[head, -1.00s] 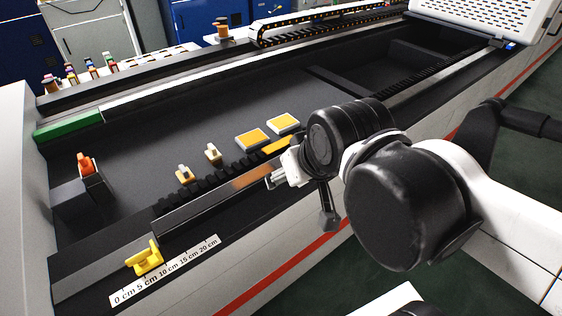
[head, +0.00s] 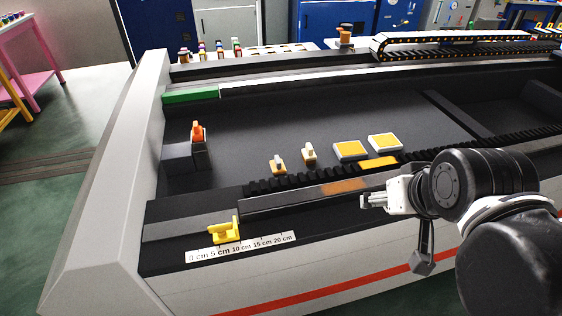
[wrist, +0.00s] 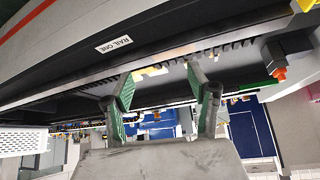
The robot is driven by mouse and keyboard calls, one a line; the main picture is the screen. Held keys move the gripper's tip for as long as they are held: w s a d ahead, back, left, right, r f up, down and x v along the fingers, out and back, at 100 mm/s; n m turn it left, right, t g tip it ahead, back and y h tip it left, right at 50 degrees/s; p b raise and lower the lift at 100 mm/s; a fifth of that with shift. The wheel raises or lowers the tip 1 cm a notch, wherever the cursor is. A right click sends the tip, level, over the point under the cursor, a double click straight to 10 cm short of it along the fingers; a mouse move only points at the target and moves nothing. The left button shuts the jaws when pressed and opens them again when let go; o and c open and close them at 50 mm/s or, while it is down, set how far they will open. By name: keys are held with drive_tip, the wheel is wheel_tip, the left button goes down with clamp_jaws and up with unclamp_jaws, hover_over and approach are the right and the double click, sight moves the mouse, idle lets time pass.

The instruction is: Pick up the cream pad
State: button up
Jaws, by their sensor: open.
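A small cream piece with an upright knob (head: 309,152), the likeliest cream pad, stands on the dark bed in the head view. A similar piece with a yellower base (head: 278,166) stands to its left. My gripper (head: 372,201) is in front of and to the right of both, over the near rail and apart from them. In the wrist view its two green-lined fingers (wrist: 160,76) are spread with nothing between them. A pale yellow patch (wrist: 150,71) shows beyond them, too small to identify.
Two white-edged yellow square plates (head: 350,150) lie right of the small pieces. A black toothed strip (head: 300,180) runs in front of them. A yellow block (head: 224,230) and a ruler (head: 240,247) are at the near left. An orange-topped piece (head: 198,131) stands further left.

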drive_tip(key=shift+o, duration=0.5)
drive_tip(key=o, duration=0.4)
drive_tip(key=shift+r, duration=0.1)
